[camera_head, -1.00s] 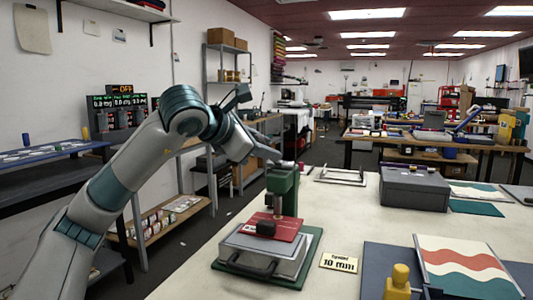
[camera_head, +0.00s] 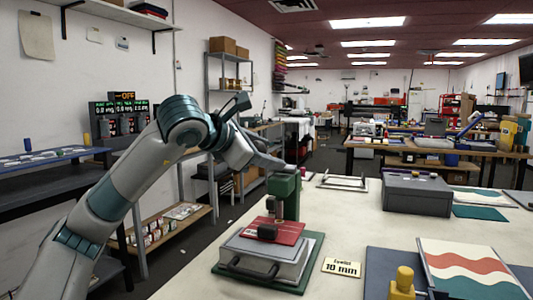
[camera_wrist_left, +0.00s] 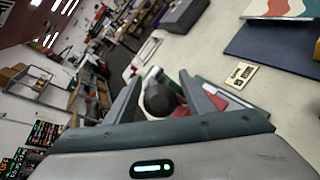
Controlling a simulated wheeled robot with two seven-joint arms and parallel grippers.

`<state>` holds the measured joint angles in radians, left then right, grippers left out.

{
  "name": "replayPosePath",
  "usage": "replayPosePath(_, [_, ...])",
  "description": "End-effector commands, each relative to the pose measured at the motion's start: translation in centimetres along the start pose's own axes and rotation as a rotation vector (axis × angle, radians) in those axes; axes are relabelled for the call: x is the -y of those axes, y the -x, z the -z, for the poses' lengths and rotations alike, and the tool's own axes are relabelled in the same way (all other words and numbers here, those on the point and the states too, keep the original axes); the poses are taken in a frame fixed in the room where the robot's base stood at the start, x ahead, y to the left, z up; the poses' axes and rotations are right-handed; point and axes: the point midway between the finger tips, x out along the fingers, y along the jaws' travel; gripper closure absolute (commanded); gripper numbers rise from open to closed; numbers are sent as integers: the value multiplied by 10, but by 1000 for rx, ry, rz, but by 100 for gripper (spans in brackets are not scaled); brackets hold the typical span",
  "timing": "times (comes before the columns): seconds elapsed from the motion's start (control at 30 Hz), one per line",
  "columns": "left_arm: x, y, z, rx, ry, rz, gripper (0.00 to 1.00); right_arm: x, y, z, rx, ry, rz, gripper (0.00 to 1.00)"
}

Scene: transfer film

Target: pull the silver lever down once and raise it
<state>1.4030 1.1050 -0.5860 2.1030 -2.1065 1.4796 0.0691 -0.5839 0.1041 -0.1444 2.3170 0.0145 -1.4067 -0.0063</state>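A green press (camera_head: 286,195) stands on the near table, with a grey bed and a red plate (camera_head: 282,229) under its head. My left gripper (camera_head: 286,165) is at the top of the press column, where the silver lever itself is hidden or too small to make out. In the left wrist view my left gripper (camera_wrist_left: 158,82) is open, its two fingers apart. A dark round knob (camera_wrist_left: 160,99), which looks like the lever's end, sits between the fingers with a gap showing at its left. My right gripper is not in view.
A sign reading 10 mm (camera_head: 342,268) lies right of the press. A grey box (camera_head: 417,194) and a metal frame (camera_head: 342,182) stand farther back. A yellow-knobbed object (camera_head: 403,283) and a wavy print (camera_head: 463,268) are at the front right. Bare tabletop lies between.

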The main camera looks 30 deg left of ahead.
Motion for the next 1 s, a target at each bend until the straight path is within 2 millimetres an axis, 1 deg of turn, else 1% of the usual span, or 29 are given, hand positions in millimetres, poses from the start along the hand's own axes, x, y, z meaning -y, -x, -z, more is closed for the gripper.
replayPosePath(0.33, [0,2,0,1,0,-1,52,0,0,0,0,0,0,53])
replayPosePath(0.47, [-1,8,0,1,1,-1,52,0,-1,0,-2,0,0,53])
replayPosePath(0.53, [-1,15,-1,3,0,-1,52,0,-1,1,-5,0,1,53])
replayPosePath(0.67, [-1,32,0,2,-1,-3,52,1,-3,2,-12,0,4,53])
replayPosePath(0.77, [-1,50,0,3,-1,-3,52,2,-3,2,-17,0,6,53])
replayPosePath(1.0, [-1,99,-1,4,-1,-3,52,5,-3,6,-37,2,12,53])
